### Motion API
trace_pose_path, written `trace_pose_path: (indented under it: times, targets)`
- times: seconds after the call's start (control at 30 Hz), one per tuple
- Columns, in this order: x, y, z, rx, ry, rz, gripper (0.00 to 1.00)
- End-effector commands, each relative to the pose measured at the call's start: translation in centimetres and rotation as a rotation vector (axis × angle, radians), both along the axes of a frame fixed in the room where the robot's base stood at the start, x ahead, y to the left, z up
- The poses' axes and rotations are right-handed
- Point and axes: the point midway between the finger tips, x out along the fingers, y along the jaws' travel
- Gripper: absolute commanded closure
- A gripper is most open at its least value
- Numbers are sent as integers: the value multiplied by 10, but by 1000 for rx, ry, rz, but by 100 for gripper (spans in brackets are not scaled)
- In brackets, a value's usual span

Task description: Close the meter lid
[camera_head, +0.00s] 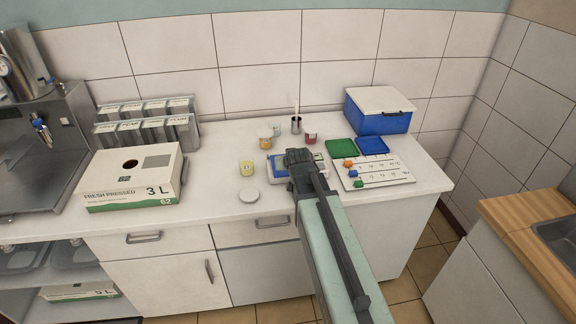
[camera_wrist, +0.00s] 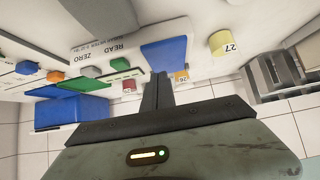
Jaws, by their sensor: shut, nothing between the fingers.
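The meter (camera_head: 282,172) is a low white device on the counter, partly hidden by my gripper in the head view. In the wrist view its white body (camera_wrist: 104,30) carries the words READ and ZERO, with a green button (camera_wrist: 120,63) and a grey button (camera_wrist: 88,71). A blue panel (camera_wrist: 165,53) lies at its right there; I cannot tell whether this is the lid or how far it is open. My gripper (camera_head: 298,156) is over the meter. Its fingers (camera_wrist: 161,76) are shut and empty, close to the blue panel; contact is unclear.
A yellow cup (camera_head: 247,168), an orange cup (camera_head: 265,137) and a red cup (camera_head: 311,135) stand nearby. A white disc (camera_head: 249,195) lies in front. A blue box (camera_head: 380,120), green and blue trays, and a marked board (camera_head: 385,174) are right. A carton (camera_head: 128,190) stands left.

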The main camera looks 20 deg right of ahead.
Motion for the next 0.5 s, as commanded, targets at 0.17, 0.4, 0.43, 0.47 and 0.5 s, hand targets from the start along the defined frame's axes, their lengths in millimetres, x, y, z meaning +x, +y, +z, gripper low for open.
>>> trace_pose_path:
  times: [0.17,0.4,0.43,0.47,0.5]
  targets:
    - [-4,10,-19,0,1,12,100]
    - [-7,16,-43,1,1,19,100]
    - [-7,16,-45,1,1,19,100]
    - [-7,16,-48,0,1,20,100]
    - [-7,17,-50,0,2,20,100]
